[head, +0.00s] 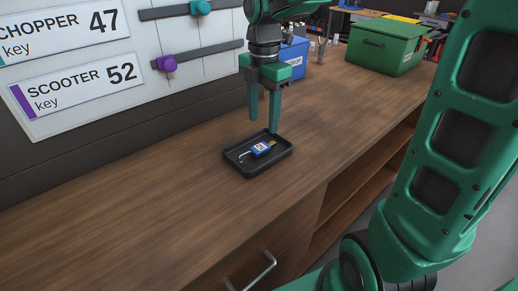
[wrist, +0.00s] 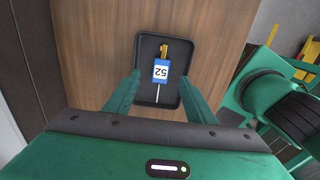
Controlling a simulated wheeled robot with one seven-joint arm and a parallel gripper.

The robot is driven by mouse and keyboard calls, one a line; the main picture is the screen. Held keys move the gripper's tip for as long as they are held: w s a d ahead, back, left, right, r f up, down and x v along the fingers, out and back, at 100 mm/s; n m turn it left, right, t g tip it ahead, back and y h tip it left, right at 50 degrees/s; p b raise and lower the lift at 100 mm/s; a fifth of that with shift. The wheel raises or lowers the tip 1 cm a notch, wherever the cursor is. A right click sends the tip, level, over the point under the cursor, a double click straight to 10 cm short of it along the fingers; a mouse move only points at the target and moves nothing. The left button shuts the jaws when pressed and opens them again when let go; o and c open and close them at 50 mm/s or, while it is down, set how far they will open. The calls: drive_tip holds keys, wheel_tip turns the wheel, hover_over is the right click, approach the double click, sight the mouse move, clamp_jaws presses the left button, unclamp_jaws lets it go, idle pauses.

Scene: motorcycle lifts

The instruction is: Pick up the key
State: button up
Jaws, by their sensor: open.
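The key (head: 262,148) lies in a small black tray (head: 249,172) on the wooden counter. It has a blue tag marked 52, a brass-coloured end and a thin pale end. In the wrist view the key (wrist: 161,71) lies lengthwise in the tray (wrist: 144,46), brass end at the top. My gripper (head: 263,127) is open and empty, pointing down above the tray. In the wrist view its two fingers (wrist: 158,85) show on either side of the tray's lower part, with the key between them in the picture.
The wooden counter (head: 140,200) is bare around the tray. A wall board holds "CHOPPER 47" and "SCOOTER 52" key labels (head: 78,90), with teal and purple knobs. A blue box (head: 294,58) and a green toolbox (head: 387,47) stand farther back.

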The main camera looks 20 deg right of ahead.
sight(264, 145)
drive_tip(key=shift+d+f, duration=0.2)
drive_tip(key=shift+f, duration=3.8)
drive_tip(key=c, duration=1.1)
